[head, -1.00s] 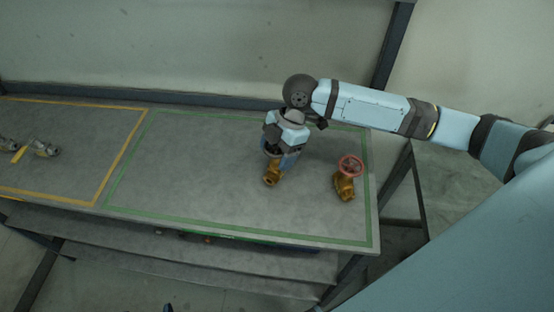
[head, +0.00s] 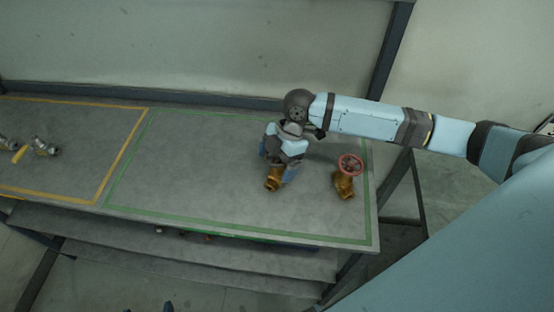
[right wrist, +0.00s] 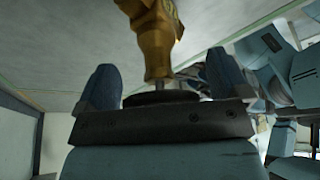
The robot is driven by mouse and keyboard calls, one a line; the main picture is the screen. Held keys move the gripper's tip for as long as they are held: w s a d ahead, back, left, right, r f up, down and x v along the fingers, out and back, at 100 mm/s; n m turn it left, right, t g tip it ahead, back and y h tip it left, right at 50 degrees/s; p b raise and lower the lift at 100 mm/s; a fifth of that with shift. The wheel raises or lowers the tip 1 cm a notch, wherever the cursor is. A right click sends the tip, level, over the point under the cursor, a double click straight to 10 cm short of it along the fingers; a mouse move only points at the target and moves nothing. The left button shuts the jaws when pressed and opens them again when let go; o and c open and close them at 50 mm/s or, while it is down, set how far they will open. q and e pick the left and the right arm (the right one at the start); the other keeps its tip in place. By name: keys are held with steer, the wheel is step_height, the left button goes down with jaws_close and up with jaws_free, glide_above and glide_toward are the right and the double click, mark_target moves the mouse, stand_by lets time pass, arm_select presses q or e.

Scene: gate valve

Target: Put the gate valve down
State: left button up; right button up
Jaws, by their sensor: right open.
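A brass gate valve (head: 274,180) stands on the table inside the green outline, left of a second valve. My right gripper (head: 278,164) is over it from above, with its blue fingers spread to either side. In the right wrist view the brass body (right wrist: 152,40) shows between the two fingers, with gaps on both sides. The top of this valve is hidden by the gripper in the head view. My left gripper is not in view.
A second brass valve with a red handwheel (head: 349,165) stands to the right, near the green outline's right edge. Metal fittings (head: 42,147) lie in the yellow outline at the far left. The middle of the green area is clear. A wall runs behind the table.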

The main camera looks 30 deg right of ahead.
steer(key=b+v, duration=0.1)
steer(key=v, duration=1.1)
steer(key=shift+b, duration=0.3)
steer(key=shift+r, duration=0.1)
